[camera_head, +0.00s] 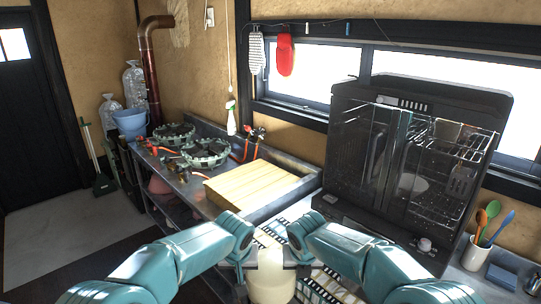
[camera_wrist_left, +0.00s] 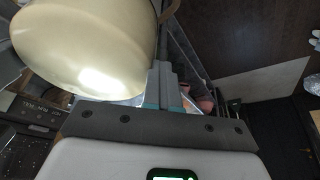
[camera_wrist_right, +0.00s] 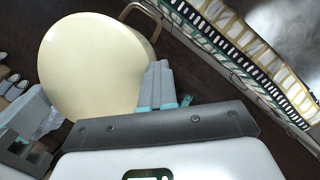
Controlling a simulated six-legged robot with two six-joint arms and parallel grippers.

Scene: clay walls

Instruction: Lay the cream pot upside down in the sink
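The cream pot (camera_head: 270,278) is between my two grippers at the bottom middle of the head view. It is large in the left wrist view (camera_wrist_left: 85,45) and the right wrist view (camera_wrist_right: 90,70), off any surface, with dark floor behind. A brown loop handle (camera_wrist_right: 141,12) shows. My left gripper (camera_wrist_left: 165,85) and right gripper (camera_wrist_right: 158,85) have their fingers together against the pot; the exact contact is hidden. I cannot clearly make out the sink basin; a pale wooden board (camera_head: 258,186) lies on the metal counter (camera_head: 301,187).
A black glass-fronted cabinet with racks (camera_head: 395,150) stands to the right. A utensil cup (camera_head: 475,254) and a blue sponge (camera_head: 502,277) are at far right. Green-rimmed burners (camera_head: 205,152) sit at the left. Striped cloth (camera_head: 325,284) lies near the front edge.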

